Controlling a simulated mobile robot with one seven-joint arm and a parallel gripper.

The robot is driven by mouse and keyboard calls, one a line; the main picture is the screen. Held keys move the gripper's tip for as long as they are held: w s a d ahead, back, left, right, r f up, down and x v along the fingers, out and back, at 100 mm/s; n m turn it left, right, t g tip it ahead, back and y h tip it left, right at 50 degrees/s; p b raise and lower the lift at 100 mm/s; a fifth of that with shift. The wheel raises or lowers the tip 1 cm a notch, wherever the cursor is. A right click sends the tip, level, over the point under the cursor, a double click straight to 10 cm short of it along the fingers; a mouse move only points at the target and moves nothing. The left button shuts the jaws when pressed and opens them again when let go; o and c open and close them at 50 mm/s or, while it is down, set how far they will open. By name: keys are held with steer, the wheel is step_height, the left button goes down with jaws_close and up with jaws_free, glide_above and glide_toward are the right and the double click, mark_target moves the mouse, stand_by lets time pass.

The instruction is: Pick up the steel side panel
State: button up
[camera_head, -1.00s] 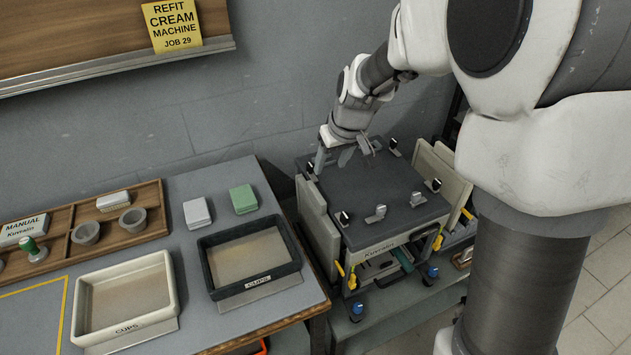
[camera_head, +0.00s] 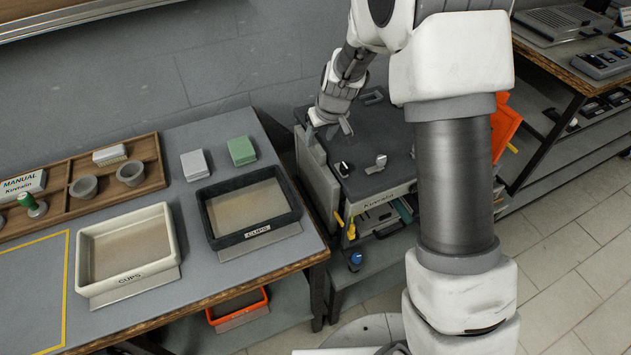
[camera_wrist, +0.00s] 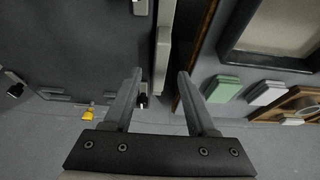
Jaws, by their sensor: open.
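The steel side panel (camera_head: 318,182) is a pale upright plate on the left side of the dark-topped cream machine (camera_head: 378,165). In the wrist view, what looks like the panel's upper edge (camera_wrist: 163,45) is a narrow pale strip ahead of my gripper (camera_wrist: 160,76). The fingers are open and empty, spread to either side of the strip's line. In the head view my gripper (camera_head: 330,127) is near the machine's back left corner, close to the panel's top. I cannot tell whether it touches. My arm hides the machine's right side.
A workbench to the left holds a dark tray (camera_head: 249,239), a cream tray (camera_head: 130,275), a green block (camera_head: 241,150) and a wooden rack (camera_head: 152,190). A narrow gap separates bench and machine. Black and metal latches (camera_head: 376,164) stand on the machine's top. The wall is close behind.

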mark_target(316, 144)
steer(key=x, duration=0.5)
steer(key=shift+c, duration=0.3)
jaws_close()
steer(key=shift+r, duration=0.1)
stand_by(0.9)
